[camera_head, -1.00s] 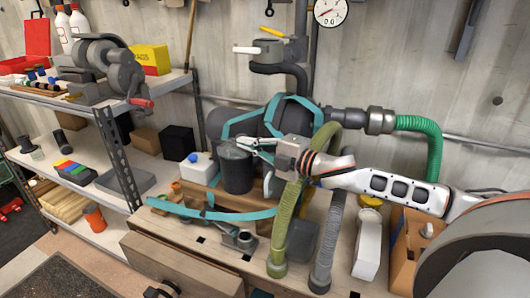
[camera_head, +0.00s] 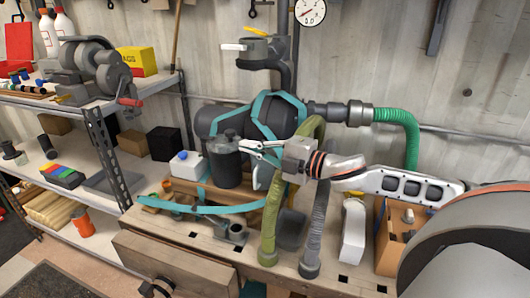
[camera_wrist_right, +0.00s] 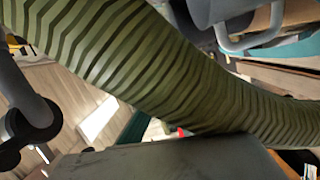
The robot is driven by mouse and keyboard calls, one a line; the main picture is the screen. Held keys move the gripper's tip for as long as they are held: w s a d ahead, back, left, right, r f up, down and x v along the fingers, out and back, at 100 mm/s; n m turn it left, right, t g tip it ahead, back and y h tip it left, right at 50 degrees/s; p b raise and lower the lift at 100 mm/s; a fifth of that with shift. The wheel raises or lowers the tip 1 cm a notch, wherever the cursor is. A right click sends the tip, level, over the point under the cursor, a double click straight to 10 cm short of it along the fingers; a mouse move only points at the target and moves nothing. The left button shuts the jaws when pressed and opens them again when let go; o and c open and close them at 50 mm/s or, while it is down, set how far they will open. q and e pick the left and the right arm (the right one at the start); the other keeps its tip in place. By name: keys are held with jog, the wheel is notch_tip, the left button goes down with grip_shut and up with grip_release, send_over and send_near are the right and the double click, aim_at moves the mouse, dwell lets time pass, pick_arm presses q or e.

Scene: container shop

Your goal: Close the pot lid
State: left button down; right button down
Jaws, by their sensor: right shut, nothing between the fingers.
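A dark grey cylindrical pot (camera_head: 228,170) stands upright on the workbench in the head view. A dark lid (camera_head: 224,139) shows at the pot's top; whether it sits fully flat is too small to tell. My right gripper (camera_head: 243,146) comes in from the right and is shut and empty. Its fingertips are at the right side of the pot's top edge; I cannot tell whether they touch it. My left gripper is not in view. In the right wrist view a green ribbed hose fills much of the picture, and I cannot make out the pot there.
A large dark tank with teal straps (camera_head: 266,112) lies behind the pot. A white container (camera_head: 186,166) stands left of it. Shelves (camera_head: 112,165) line the left.

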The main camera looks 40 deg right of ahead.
jog(key=shift+d+v, duration=0.2)
jog(key=shift+v, duration=1.95)
jog(key=shift+w, duration=0.1)
